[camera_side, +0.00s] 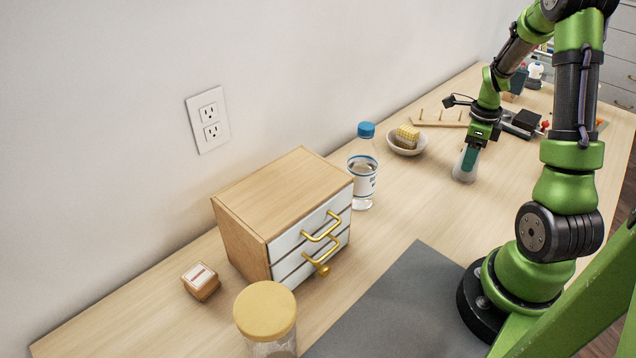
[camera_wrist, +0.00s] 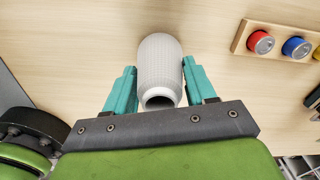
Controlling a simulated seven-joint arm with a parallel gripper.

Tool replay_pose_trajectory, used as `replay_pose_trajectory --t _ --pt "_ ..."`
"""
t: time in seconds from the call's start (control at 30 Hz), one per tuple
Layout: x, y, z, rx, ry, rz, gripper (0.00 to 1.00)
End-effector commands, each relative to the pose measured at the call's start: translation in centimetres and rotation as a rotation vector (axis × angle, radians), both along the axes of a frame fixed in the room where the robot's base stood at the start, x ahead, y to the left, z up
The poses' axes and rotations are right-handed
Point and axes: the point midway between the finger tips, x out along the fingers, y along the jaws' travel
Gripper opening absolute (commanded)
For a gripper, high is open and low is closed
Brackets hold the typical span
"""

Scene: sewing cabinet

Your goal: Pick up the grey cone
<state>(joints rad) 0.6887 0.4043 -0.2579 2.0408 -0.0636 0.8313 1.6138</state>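The grey cone (camera_wrist: 159,62) is in the wrist view between the two teal fingers of my gripper (camera_wrist: 160,82), its open round end towards the camera. One finger is on each side, very close to the cone's walls; I cannot tell whether they touch or grip it. In the side view the cone (camera_side: 463,172) stands upright on the table at the right, and my gripper (camera_side: 468,158) reaches down over its upper part. The fingers hide part of it there.
A wooden rack with pegs (camera_side: 440,118) and a bowl with a yellow item (camera_side: 406,140) are left of my gripper. A bottle (camera_side: 363,182) and a drawer cabinet (camera_side: 285,200) stand nearer the side camera.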

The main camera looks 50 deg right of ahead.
Motion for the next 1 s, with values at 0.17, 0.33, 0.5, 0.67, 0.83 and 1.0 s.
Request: replay_pose_trajectory --t 0.17,0.33,0.5,0.67,0.83,1.0 --pt "0.0 0.0 0.0 0.000 0.000 0.000 0.23" --pt "0.0 0.0 0.0 -0.001 0.000 0.000 0.23" --pt "0.1 0.0 0.6 -0.003 -0.002 0.001 0.23" --pt "0.1 0.0 2.1 -0.002 -0.003 0.001 0.23" --pt "-0.7 1.0 3.8 0.000 -0.001 0.002 0.23" --pt "-3.1 4.2 4.1 0.000 -0.004 0.002 0.23"
